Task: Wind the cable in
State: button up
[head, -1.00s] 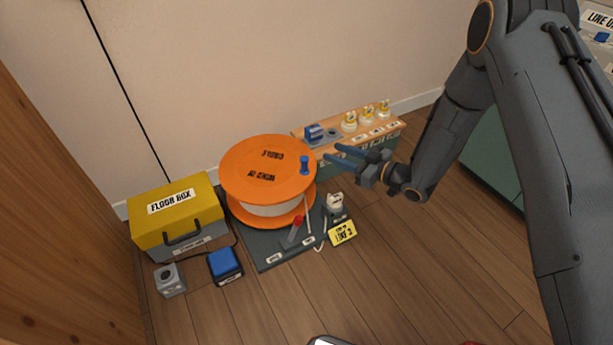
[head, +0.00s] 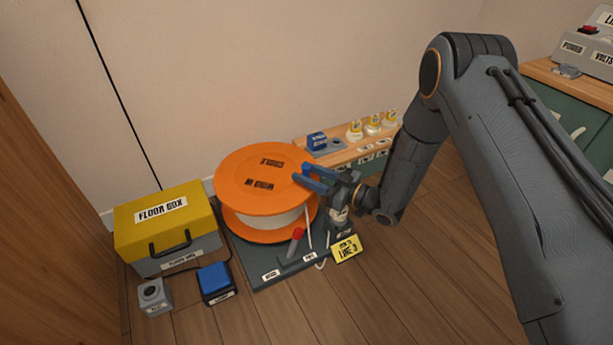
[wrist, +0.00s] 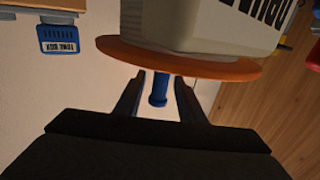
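The orange cable reel (head: 245,175) lies flat-topped on a dark base (head: 262,272), with pale cable wound around its drum (head: 265,217). A pale strand (head: 308,228) hangs at its right. A blue crank knob (wrist: 160,90) stands out from the orange disc, which shows in the wrist view (wrist: 190,62). My gripper (head: 303,174) is at the disc's right edge. In the wrist view its fingers (wrist: 158,95) are open on either side of the knob, with gaps visible. In the head view the fingers largely hide the knob.
A red-handled lever (head: 297,235) stands on the base, near a yellow tag (head: 347,249). A yellow-lidded floor box (head: 165,215), a blue-topped block (head: 215,280) and a grey block (head: 153,295) are left.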

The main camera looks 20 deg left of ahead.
jog(key=shift+a, duration=0.25)
jog(key=shift+c, duration=0.4)
grip_shut()
jog(key=shift+d, duration=0.15)
